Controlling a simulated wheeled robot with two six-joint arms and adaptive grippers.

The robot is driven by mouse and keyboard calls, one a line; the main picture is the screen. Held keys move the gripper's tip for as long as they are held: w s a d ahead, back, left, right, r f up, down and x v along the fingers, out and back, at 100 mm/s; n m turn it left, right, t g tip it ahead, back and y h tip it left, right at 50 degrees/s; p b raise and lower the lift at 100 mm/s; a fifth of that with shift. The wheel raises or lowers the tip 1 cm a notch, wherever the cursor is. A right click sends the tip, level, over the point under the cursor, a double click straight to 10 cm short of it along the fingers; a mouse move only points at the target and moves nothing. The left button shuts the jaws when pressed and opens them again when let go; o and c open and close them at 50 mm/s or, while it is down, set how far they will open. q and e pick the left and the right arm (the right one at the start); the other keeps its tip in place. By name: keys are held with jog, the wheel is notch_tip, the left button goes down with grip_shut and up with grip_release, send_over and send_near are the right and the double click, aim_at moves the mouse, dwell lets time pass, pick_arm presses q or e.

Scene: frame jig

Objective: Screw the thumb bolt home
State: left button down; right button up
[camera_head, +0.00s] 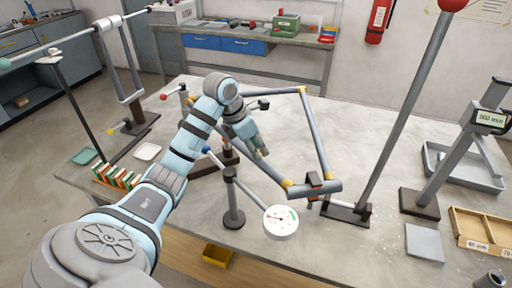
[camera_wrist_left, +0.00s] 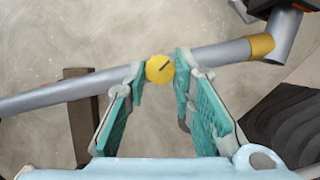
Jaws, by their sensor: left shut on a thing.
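The thumb bolt (camera_wrist_left: 160,69) shows in the left wrist view as a round yellow head with a dark line across it. It sits at a grey frame tube (camera_wrist_left: 75,92). My left gripper (camera_wrist_left: 161,72) is shut on the bolt head, with one teal-padded fingertip on each side. In the head view my left gripper (camera_head: 262,151) points down at the lower tube of the grey frame (camera_head: 316,128), and the bolt cannot be made out there. How deep the bolt sits cannot be told. My right gripper is not in view.
A round dial gauge (camera_head: 281,222) on a stand is in front of the frame. A dark-based post (camera_head: 348,210) and a sloping stand (camera_head: 420,203) are to the right. A wooden tray (camera_head: 484,232) lies at the right edge. Colored blocks (camera_head: 116,177) are at the left.

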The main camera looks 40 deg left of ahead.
pick_arm(q)
jog(key=m, duration=0.2)
jog(key=m+g+h+p, duration=0.1)
jog(key=m, duration=0.1)
jog(key=shift+w+a+m+h, duration=0.15)
jog(key=shift+m+h, duration=0.15)
jog(key=shift+m, duration=0.1)
jog(key=m+g+h, duration=0.1)
jog(key=m, duration=0.3)
jog(key=shift+w+a, duration=0.1)
jog(key=shift+w, duration=0.05)
jog(key=shift+w+m+g+p, duration=0.1)
jog(key=shift+m+g+p, duration=0.55)
jog(key=shift+m, duration=1.05)
jog(key=c, duration=1.3)
grip_release()
jog(key=shift+c, duration=0.2)
